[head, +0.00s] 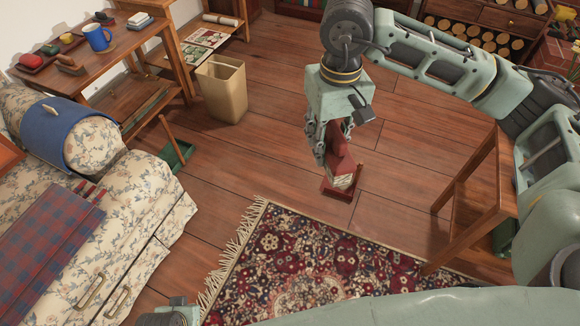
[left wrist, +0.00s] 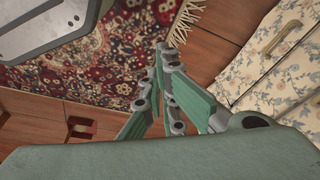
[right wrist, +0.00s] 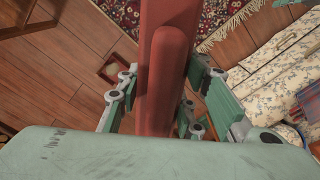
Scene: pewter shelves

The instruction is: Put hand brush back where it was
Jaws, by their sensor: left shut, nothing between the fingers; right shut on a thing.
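The hand brush (head: 341,166), red-brown with pale bristles at its lower end, hangs from my right gripper (head: 329,143) above the wooden floor. In the right wrist view, the gripper (right wrist: 165,95) is shut on the brush's long red-brown body (right wrist: 165,60). A small red-brown tray-like thing (head: 338,191) lies below the brush and is partly hidden by it. It also shows in the right wrist view (right wrist: 108,72), apart from the brush. My left gripper (left wrist: 164,58) is shut and empty above the rug's fringed edge.
A patterned rug (head: 310,262) covers the floor in front. A floral sofa (head: 150,195) and a side table (head: 135,42) with a blue mug stand left. A bin (head: 222,92) and a green dustpan-like thing (head: 180,155) stand nearby. A wooden stand (head: 478,190) is right. Floor around the tray is clear.

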